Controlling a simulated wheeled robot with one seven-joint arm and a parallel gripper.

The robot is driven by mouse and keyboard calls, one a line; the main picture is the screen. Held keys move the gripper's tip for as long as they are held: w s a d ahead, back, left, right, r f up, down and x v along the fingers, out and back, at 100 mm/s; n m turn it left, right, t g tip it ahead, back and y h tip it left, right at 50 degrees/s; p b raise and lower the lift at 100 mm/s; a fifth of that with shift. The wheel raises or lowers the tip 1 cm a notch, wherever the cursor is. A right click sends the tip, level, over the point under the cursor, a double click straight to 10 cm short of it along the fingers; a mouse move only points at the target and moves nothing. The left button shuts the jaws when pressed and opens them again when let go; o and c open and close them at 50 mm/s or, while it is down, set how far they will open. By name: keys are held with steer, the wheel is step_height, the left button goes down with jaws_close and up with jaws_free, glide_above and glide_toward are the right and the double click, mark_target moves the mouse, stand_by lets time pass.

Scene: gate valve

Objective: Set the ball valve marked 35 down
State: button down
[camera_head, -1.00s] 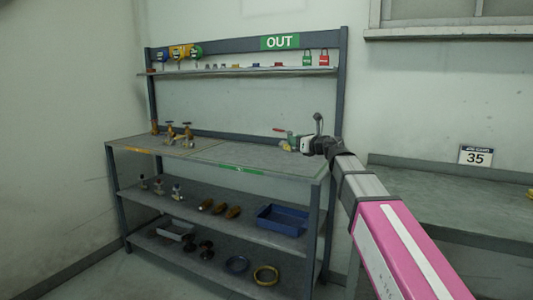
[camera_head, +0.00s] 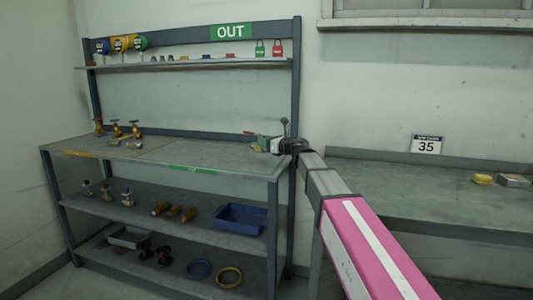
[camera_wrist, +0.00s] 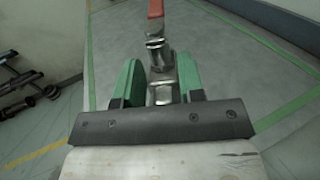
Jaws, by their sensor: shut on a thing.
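My gripper (camera_head: 264,145) is at the right end of the grey workbench (camera_head: 215,154), at about the level of its top. In the wrist view my green fingers (camera_wrist: 160,85) are shut on a silver metal ball valve (camera_wrist: 160,62) with an orange-red handle (camera_wrist: 155,9). The red handle also shows to the left of my gripper in the head view (camera_head: 249,133). Whether the valve touches the bench top cannot be told. A sign reading 35 (camera_head: 426,145) stands at the back of another bench on the right.
Brass valves (camera_head: 125,130) stand at the workbench's left end; its middle is clear. An OUT sign (camera_head: 231,31) is on the top rail. A blue tray (camera_head: 240,219) is on a lower shelf. The right bench (camera_head: 400,190) has a yellow item (camera_head: 482,179) and much bare room.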

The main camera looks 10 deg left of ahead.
steer(key=shift+w+d+f, duration=0.2)
steer(key=shift+w+f, duration=0.1)
steer(key=shift+w, duration=0.3)
steer(key=shift+f, duration=2.05)
steer(key=c, duration=0.7)
jaws_free()
steer(key=shift+f, duration=0.1)
steer(key=shift+c, duration=0.2)
steer(key=v, duration=1.2)
steer(key=shift+s, duration=0.1)
